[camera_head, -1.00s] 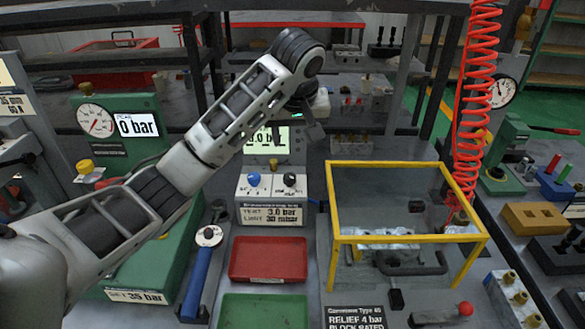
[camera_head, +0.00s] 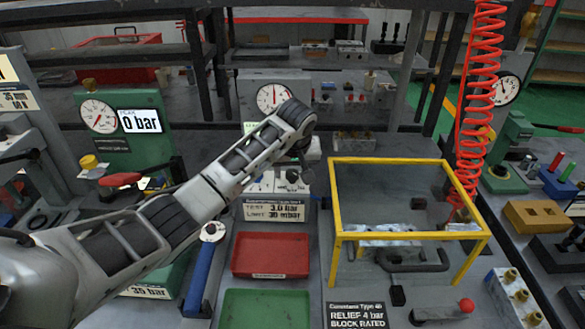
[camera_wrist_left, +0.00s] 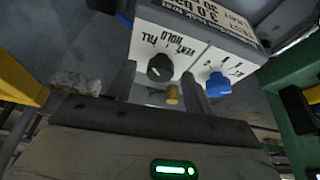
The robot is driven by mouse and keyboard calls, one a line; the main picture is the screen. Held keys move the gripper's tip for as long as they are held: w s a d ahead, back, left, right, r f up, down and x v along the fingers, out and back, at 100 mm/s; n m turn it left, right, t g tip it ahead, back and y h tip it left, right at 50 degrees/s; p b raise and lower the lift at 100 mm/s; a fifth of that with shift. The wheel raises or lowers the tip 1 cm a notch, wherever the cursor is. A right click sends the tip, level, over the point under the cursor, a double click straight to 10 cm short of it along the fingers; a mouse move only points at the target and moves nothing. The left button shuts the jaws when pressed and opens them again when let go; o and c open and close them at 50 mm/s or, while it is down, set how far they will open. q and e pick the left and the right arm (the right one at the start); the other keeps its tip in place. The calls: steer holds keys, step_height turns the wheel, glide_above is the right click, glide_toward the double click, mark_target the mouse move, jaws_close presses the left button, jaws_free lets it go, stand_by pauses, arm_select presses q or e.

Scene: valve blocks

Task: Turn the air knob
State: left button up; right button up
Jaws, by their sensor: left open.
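A grey control box (camera_head: 262,186) stands behind the red tray, with a label reading 3.0 bar and 30 mbar. Its black knob (camera_head: 292,177) also shows in the left wrist view (camera_wrist_left: 160,67), by the words FILL, HOLD and VENT. The box's blue knob (camera_wrist_left: 218,84) shows in the wrist view; my arm hides it in the head view. Neither knob is plainly marked as air. My left gripper (camera_wrist_left: 160,78) is open, its fingers pointing at the black knob, one on each side in that view. I cannot tell whether they touch it. A brass fitting (camera_wrist_left: 172,93) appears between the fingers.
A yellow-framed clear guard (camera_head: 335,200) stands right of the box. A red tray (camera_head: 270,275) and green tray (camera_head: 265,292) lie in front. A blue-handled tool (camera_head: 200,275) lies left of them. A dial gauge (camera_head: 273,97) rises behind my arm.

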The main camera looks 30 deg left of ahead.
arm_select(q)
steer(key=c, duration=1)
steer(key=shift+m, duration=0.3)
steer(key=m, duration=0.1)
steer(key=m+h, duration=0.1)
steer(key=m, duration=0.1)
steer(key=shift+a+t+h, duration=0.2)
steer(key=shift+t+h, duration=0.1)
steer(key=shift+a+m+h, duration=0.1)
steer(key=shift+m+h, duration=0.7)
steer(key=shift+m, duration=1.7)
steer(key=shift+r, duration=0.1)
steer(key=o, duration=1)
